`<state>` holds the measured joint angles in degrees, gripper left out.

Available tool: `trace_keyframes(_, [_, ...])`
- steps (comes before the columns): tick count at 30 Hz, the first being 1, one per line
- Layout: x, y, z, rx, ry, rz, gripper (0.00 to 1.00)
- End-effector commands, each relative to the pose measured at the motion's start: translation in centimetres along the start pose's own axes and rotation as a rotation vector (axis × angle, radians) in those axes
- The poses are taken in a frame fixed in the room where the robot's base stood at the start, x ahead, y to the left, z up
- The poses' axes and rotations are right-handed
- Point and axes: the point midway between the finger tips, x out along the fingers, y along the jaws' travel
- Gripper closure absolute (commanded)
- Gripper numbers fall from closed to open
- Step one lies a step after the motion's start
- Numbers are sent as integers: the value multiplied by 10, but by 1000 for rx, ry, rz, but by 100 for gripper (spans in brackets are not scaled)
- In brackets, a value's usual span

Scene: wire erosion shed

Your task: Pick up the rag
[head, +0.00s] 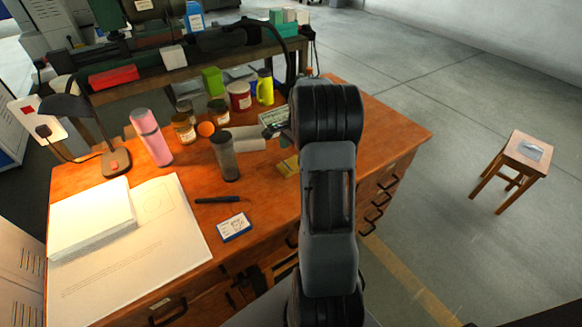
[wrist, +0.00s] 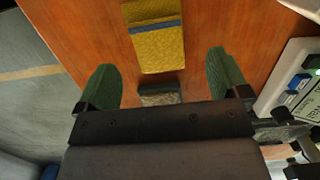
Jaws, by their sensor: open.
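A folded yellow cloth with a blue-grey stripe (wrist: 158,48), which looks like the rag, lies on the orange-brown wooden desk (wrist: 225,20). I cannot tell how high the fingers are above the desk.
A small dark speckled block (wrist: 158,94) sits by the cloth's near end, partly hidden by my gripper. A white device (wrist: 291,82) stands right of the fingers. A grey tumbler (head: 226,158), pink bottle (head: 151,137) and several jars stand left on the desk. A stool (head: 514,160) stands right.

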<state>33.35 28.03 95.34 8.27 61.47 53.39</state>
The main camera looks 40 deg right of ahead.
Motion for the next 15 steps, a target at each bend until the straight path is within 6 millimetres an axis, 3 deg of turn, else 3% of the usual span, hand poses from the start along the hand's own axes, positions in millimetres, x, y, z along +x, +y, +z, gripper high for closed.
trace_keyframes(9, [41,3,3,0,-1,3,6])
trace_keyframes(15, [48,3,3,0,0,1,6])
